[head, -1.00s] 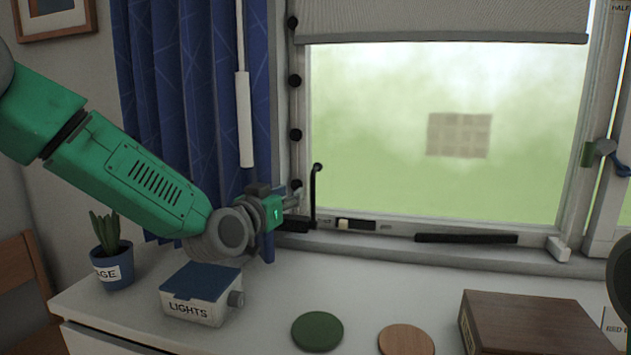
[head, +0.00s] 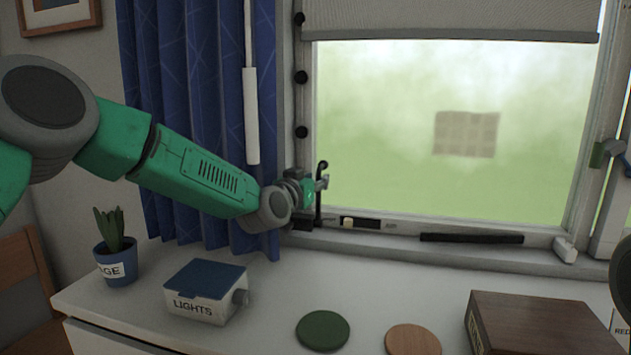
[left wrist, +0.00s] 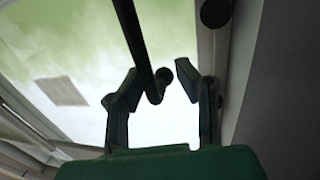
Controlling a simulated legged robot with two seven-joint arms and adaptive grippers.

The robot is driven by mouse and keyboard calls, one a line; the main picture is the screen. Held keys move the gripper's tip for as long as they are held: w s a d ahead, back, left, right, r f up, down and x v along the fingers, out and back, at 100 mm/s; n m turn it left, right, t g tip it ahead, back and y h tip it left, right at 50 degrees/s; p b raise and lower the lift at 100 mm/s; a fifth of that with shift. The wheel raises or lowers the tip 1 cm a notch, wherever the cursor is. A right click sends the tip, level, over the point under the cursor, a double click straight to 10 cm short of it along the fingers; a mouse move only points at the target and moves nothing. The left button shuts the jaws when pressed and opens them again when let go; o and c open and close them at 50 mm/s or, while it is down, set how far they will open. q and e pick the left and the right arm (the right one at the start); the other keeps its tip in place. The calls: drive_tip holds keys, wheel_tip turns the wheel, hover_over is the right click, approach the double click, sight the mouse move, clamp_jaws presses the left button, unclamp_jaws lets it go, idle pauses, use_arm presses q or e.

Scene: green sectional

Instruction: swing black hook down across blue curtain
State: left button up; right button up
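The black hook (head: 322,168) stands upright at the lower left corner of the window; its top shows above my left gripper. My left gripper (head: 323,183) is at the hook's upper part and covers some of it. In the left wrist view the fingers of my left gripper (left wrist: 162,70) are spread, with the hook's dark rod (left wrist: 141,50) and rounded end showing between them. I cannot tell whether a finger touches the hook. The blue curtain (head: 195,105) hangs left of the window, behind my left arm. My right gripper is not in view.
A blue-lidded box marked LIGHTS (head: 206,292) and a potted plant (head: 115,258) stand on the white top below my arm. A green disc (head: 323,330), a wooden disc (head: 413,341) and a brown box (head: 535,325) lie to the right. A white wand (head: 251,115) hangs by the curtain.

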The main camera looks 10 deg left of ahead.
use_arm(q)
drive_tip(key=shift+d+r, duration=0.1)
drive_tip(key=shift+d, duration=0.25)
clamp_jaws()
drive_tip(key=shift+d, duration=0.3)
drive_tip(key=shift+s+a+b, duration=0.15)
drive_tip(key=shift+b, duration=0.4)
drive_tip(key=s+t+b, duration=0.1)
drive_tip(key=b, duration=0.2)
drive_tip(key=s+f+m+t+h+b, duration=0.1)
drive_tip(key=s+t+b, duration=0.1)
drive_tip(key=b, duration=0.2)
drive_tip(key=s+t+h+b, duration=0.1)
drive_tip(key=s+t+b, duration=0.1)
drive_tip(key=b, duration=0.2)
drive_tip(key=shift+a+f+m, duration=0.1)
drive_tip(key=shift+f+m, duration=0.05)
drive_tip(key=shift+m, duration=0.15)
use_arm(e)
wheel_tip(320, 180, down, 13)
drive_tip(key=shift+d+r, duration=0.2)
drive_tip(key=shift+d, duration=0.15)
use_arm(q)
drive_tip(key=shift+o, duration=1.6)
unclamp_jaws()
drive_tip(key=shift+s, duration=0.15)
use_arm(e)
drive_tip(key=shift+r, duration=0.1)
